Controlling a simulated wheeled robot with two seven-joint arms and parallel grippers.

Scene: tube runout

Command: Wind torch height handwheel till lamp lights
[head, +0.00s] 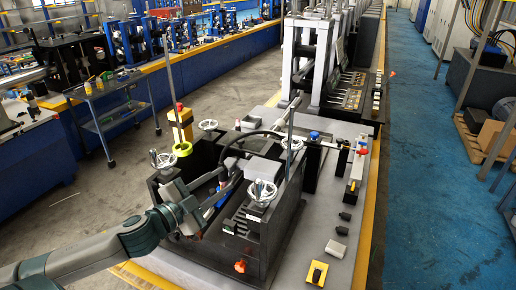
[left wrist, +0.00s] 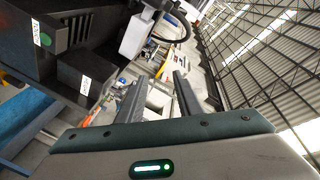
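A black machine block (head: 285,215) carries several light handwheels. One handwheel (head: 262,192) is at its front right, one (head: 162,158) at its left, one (head: 208,124) at the back and one (head: 291,143) at the back right. I cannot tell which is the torch height one. My left gripper (head: 228,184) reaches over the block from the left, a little left of the front right wheel and apart from it. In the left wrist view its two fingers (left wrist: 158,94) are spread with nothing gripped. No lit lamp can be made out. My right gripper is out of view.
A yellow-green ring (head: 182,149) and a yellow post (head: 180,126) stand behind my left wrist. A dark hose arches over the block. Thin upright rods rise nearby. A yellow button box (head: 317,273) lies on the grey bed. The blue floor at right is open.

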